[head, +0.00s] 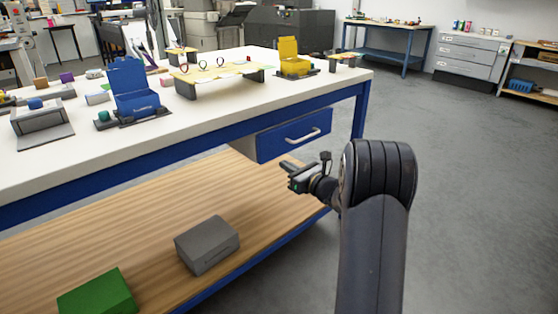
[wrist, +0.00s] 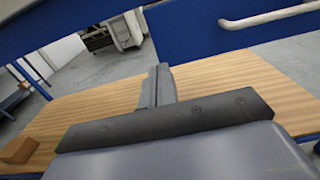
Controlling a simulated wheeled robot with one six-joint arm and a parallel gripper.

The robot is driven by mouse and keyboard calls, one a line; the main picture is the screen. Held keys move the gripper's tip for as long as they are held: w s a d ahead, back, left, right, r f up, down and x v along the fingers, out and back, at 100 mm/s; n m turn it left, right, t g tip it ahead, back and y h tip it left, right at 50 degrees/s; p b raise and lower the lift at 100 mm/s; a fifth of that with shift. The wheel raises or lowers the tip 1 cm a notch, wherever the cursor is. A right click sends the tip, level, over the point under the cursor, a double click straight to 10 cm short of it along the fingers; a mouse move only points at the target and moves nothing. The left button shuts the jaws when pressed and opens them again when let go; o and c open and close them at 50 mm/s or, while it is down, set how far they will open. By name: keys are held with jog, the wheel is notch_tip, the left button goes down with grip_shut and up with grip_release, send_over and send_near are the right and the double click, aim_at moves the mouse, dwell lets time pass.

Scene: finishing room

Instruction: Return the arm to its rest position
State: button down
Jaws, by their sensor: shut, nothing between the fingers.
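My gripper (head: 287,170) is shut and empty. In the head view it is in front of the workbench, below the blue drawer (head: 293,135) and above the wooden lower shelf (head: 160,215). In the wrist view the closed fingers (wrist: 158,85) point out over the wooden shelf (wrist: 235,80), with nothing held. My arm rises at the right of the head view and bends toward the bench.
A grey box (head: 207,244) and a green box (head: 97,293) stand on the lower shelf. Grey floor (head: 465,180) at right is clear.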

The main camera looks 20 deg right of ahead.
aim_at(263, 151)
jog(key=v, duration=0.5)
jog(key=shift+w, duration=0.1)
jog(key=b+x, duration=0.1)
jog(key=x, duration=1.2)
jog(key=shift+w+a, duration=0.1)
